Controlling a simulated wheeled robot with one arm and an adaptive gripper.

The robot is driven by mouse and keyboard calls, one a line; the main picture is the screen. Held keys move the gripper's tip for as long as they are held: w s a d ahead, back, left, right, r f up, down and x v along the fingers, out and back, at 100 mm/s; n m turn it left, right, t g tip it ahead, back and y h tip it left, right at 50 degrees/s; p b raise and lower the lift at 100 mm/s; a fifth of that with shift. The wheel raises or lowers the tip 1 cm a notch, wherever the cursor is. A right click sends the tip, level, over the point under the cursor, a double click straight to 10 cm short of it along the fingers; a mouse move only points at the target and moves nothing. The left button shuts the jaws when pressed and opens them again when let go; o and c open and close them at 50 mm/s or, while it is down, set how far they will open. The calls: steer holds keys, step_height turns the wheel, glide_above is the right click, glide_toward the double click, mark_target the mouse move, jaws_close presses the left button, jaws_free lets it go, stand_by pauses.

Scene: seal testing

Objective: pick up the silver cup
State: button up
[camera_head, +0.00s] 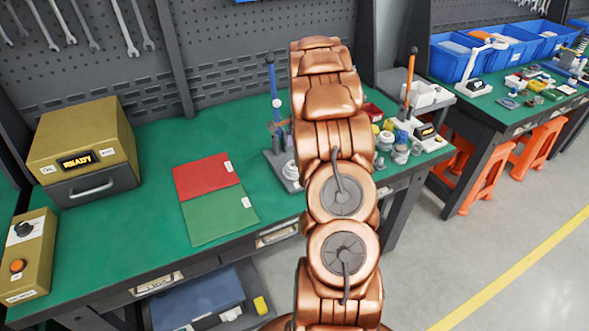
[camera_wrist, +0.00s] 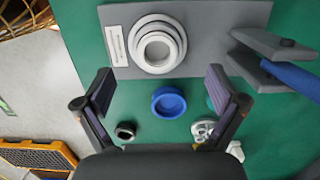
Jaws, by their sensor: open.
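My gripper (camera_wrist: 160,85) is open in the wrist view, its two fingers apart with nothing held. A silver-white round piece with stepped rings (camera_wrist: 157,45) sits on a grey plate (camera_wrist: 225,15) just beyond the fingertips; I cannot tell for certain that it is the silver cup. A blue ring-shaped cup (camera_wrist: 168,102) lies on the green mat, in the picture between the fingers. A small black ring (camera_wrist: 126,131) and a grey-white round part (camera_wrist: 203,129) lie nearer. In the head view my arm hides the gripper; small grey cups (camera_head: 400,154) show right of it.
A press with a blue handle (camera_head: 273,80) stands left of my arm; one with an orange handle (camera_head: 409,85) stands right. A yellow-brown READY box (camera_head: 105,125) and a red and green mat (camera_head: 215,215) are at left. The bench's front edge is close to the small parts.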

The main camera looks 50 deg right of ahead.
steer(key=shift+s+a+f+p, duration=0.1)
steer(key=shift+a+f+p, duration=0.05)
steer(key=shift+f+p, duration=0.35)
steer(key=f, duration=0.1)
steer(key=f+p, duration=0.1)
steer(key=f, duration=0.2)
steer(key=shift+a, duration=0.25)
steer(key=c, duration=1.2)
steer(key=shift+r, duration=0.1)
